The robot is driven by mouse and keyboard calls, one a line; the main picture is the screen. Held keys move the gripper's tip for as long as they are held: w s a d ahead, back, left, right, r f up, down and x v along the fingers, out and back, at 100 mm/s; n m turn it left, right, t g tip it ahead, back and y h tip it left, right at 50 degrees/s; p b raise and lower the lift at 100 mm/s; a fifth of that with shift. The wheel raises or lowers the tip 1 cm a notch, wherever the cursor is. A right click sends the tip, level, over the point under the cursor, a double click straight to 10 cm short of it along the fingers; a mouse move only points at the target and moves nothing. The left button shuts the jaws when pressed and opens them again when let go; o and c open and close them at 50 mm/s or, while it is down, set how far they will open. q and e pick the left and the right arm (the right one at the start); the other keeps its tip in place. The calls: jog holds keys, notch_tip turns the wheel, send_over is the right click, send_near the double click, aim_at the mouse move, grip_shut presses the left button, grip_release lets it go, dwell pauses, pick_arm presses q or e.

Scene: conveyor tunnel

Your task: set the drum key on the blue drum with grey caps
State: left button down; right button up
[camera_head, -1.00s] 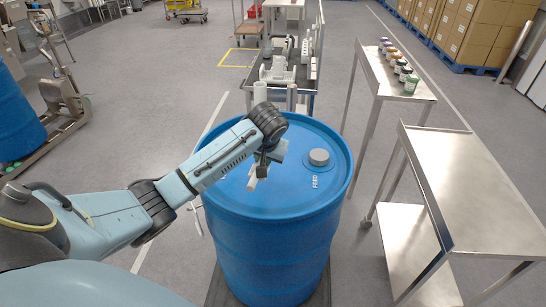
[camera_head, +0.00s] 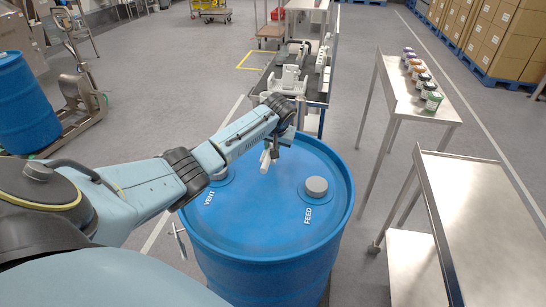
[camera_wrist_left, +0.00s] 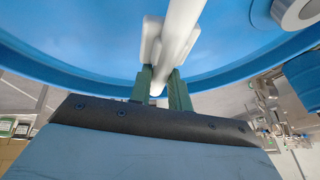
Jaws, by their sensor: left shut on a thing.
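The blue drum (camera_head: 262,220) stands upright in front of me. Its top has a grey cap marked FEED (camera_head: 316,188) at the right and a spot marked VENT with a grey cap (camera_head: 218,177) at the left, partly hidden by my arm. My left gripper (camera_head: 274,150) is over the far part of the drum top, shut on the pale drum key (camera_head: 265,162). The left wrist view shows the key (camera_wrist_left: 172,45) between the green fingers, with the drum top behind it. I cannot tell whether the key touches the drum. My right gripper is not in view.
A dark bench (camera_head: 315,88) with white equipment stands behind the drum. A steel table (camera_head: 440,112) with several small jars and a lower steel cart (camera_head: 490,215) are at the right. Another blue drum (camera_head: 22,105) on a pallet jack is at the left.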

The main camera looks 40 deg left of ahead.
pick_arm(q)
jog(key=shift+f, duration=0.7)
notch_tip(320, 180, down, 3)
jog(key=shift+w, duration=0.1)
jog(key=c, duration=1.7)
grip_release()
jog(key=shift+o, duration=0.6)
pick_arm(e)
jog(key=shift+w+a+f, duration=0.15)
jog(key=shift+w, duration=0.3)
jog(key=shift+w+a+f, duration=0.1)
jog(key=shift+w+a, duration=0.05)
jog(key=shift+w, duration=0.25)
pick_arm(q)
jog(key=shift+d+r, duration=0.15)
jog(key=shift+r, duration=0.2)
jog(key=p+v, duration=0.1)
jog(key=v, duration=1)
jog(key=shift+r, duration=0.15)
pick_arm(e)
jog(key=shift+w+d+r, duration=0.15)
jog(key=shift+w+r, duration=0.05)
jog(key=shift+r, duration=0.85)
